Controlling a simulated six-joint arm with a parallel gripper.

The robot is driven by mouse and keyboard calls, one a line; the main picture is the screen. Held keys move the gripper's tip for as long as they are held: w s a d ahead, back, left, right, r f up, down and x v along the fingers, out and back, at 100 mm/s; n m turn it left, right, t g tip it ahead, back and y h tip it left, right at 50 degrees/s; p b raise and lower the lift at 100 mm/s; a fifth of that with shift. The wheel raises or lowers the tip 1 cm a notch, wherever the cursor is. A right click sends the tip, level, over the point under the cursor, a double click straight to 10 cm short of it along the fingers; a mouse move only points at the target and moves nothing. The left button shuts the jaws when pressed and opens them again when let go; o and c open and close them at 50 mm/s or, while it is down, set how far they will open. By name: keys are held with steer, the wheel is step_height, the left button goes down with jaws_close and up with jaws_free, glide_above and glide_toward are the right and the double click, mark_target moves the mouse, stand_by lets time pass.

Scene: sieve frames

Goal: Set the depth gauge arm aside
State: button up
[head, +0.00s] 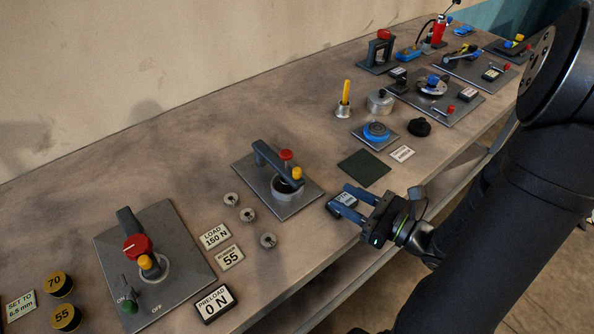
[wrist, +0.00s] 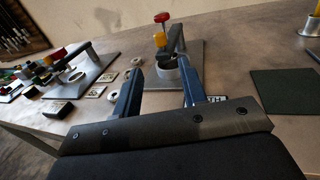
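The likely depth gauge arm (head: 272,160) is a dark grey bar with a red knob (head: 286,155) and a yellow knob (head: 297,172). It reaches over a round grey cup (head: 290,191) on a metal plate (head: 262,187). In the wrist view the arm (wrist: 180,40) stands ahead, its yellow knob (wrist: 160,39) above the cup (wrist: 168,75). My gripper (head: 340,198) is open and empty, right of the plate at the bench's front edge, its blue fingers pointing toward it. A black display ending in "TH" (wrist: 216,99) is partly hidden by my gripper.
Left of the plate are several slotted grey weights (head: 248,214) and label cards (head: 215,236). Another plate (head: 183,245) with a red-knobbed arm stands further left. A dark green mat (head: 364,168) lies flat and empty to the right, near a blue round dial (head: 376,132).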

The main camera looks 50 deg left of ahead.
mark_target(297, 170)
steer(key=x, duration=1.3)
steer(key=shift+s+a, duration=0.15)
steer(key=shift+a, duration=0.15)
steer(key=shift+c, duration=0.2)
jaws_close()
